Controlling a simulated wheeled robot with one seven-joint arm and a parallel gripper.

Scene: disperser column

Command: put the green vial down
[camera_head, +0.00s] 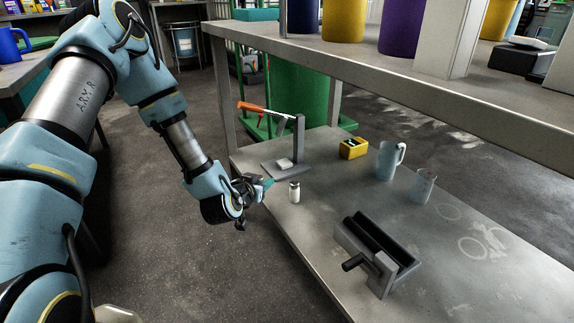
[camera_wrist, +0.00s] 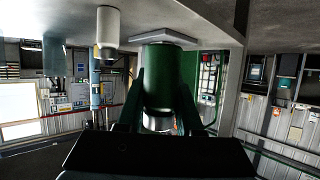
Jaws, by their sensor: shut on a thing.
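My gripper (camera_head: 262,186) is at the near left edge of the metal table (camera_head: 330,240), beside a small white vial (camera_head: 294,191) that stands upright there. A small green piece shows at my fingertips in the head view, too small to make out. In the wrist view, which looks upside down, the green vial (camera_wrist: 165,82) is between my two fingers, with a pale metallic end at the bottom of the picture. My gripper is shut on it. The white vial also shows there (camera_wrist: 108,32), to the left and apart from it. I cannot tell whether the green vial touches the table.
A stand with an orange lever (camera_head: 262,110) is just behind my gripper. A yellow box (camera_head: 353,148), a clear jug (camera_head: 387,160), a beaker (camera_head: 422,187) and a grey cradle (camera_head: 378,255) stand farther right. A shelf (camera_head: 400,75) overhangs the back. The table's middle is clear.

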